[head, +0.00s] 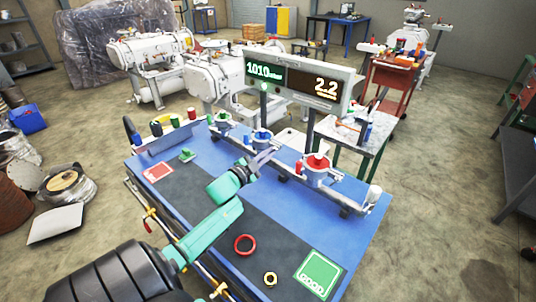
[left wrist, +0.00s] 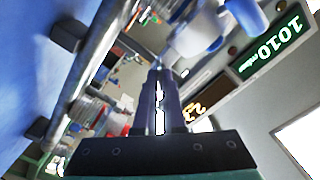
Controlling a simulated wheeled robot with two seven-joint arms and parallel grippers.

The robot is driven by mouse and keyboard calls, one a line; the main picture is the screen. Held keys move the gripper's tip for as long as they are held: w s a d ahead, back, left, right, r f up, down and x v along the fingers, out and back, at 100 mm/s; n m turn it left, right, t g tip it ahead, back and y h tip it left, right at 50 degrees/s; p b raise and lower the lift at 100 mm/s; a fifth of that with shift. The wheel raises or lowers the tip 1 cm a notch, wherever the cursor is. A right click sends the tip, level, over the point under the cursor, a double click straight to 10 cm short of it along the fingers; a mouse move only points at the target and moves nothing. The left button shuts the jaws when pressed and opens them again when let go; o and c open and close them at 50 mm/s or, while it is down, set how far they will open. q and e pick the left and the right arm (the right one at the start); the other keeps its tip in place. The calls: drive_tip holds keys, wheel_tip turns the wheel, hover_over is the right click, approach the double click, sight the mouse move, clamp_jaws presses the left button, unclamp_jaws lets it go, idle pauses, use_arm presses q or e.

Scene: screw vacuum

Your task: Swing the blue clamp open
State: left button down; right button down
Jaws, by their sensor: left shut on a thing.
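The blue clamp (head: 262,136) is mounted on the rail along the far side of the blue table, between two other clamps. My left gripper (head: 266,157) is just in front of it, with its fingers pointing toward the rail. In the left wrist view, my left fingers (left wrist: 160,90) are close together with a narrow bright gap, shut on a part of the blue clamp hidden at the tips. A blue part (left wrist: 247,16) shows at the top right of that view, beside a white body (left wrist: 198,35). My right gripper is not in view.
A red-topped clamp (head: 317,164) stands to the right on the same rail. A display (head: 296,80) reading 1010 and 2.2 stands behind. A red ring (head: 244,244), a brass nut (head: 270,279) and a green GOOD mat (head: 317,274) lie nearer on the table (head: 345,235).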

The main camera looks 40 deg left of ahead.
use_arm(q)
drive_tip(key=s+a+m+h, duration=0.1)
drive_tip(key=s+h, duration=0.1)
drive_tip(key=s+a+m+h, duration=0.1)
drive_tip(key=s+a, duration=0.1)
drive_tip(key=shift+s+a+r+m+h, duration=0.1)
drive_tip(key=shift+s+a+m+h, duration=0.05)
drive_tip(key=shift+s+m+h, duration=0.2)
drive_tip(key=c, duration=1)
unclamp_jaws()
drive_tip(key=shift+a, duration=0.25)
